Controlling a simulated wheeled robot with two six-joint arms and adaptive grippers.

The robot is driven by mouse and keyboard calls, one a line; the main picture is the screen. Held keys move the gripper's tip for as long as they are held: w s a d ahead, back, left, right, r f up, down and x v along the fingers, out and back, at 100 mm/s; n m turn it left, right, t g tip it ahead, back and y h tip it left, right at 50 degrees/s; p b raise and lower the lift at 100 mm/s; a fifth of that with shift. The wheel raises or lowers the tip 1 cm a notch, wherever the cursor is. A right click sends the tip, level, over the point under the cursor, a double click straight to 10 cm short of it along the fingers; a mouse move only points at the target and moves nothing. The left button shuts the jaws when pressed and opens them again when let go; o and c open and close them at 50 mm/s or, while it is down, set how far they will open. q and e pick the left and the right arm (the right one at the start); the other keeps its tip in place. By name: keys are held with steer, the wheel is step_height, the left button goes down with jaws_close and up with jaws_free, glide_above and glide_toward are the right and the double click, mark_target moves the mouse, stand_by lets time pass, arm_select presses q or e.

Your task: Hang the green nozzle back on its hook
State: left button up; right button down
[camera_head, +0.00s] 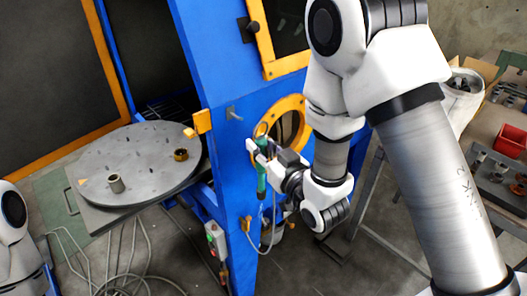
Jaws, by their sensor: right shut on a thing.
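The green nozzle (261,179) is upright in front of the blue cabinet's front post, with a pale hose (273,225) hanging below it. My right gripper (259,155) is shut on the nozzle, and its fingers cover part of it. A small grey metal peg (234,114), which looks like the hook, sticks out of the blue post above and left of the nozzle. The nozzle is apart from this peg in the picture. Of my left arm, only a part shows at the left edge; its gripper is out of view.
The blue cabinet (208,60) has a round yellow-rimmed opening (293,103) behind my right gripper. A red bin (510,139) stands on the right bench. Cables lie on the floor.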

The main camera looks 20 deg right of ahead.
mark_target(233, 130)
steer(key=shift+w, duration=0.3)
steer(key=shift+w+a+f+p, duration=0.1)
steer(key=shift+w+a+p, duration=0.25)
steer(key=shift+w, duration=0.6)
steer(key=shift+w+a+f+p, duration=0.1)
steer(key=shift+w+a+p, duration=0.1)
steer(key=shift+w+a, duration=0.5)
steer(key=shift+w+a+p, duration=0.2)
steer(key=shift+w+p, duration=0.05)
steer(key=shift+w, duration=0.9)
steer(key=shift+w+a+f+b, duration=0.2)
steer(key=shift+w+f+b, duration=0.45)
steer(key=shift+w, duration=0.05)
steer(key=c, duration=0.8)
jaws_free()
steer(key=shift+c, duration=0.2)
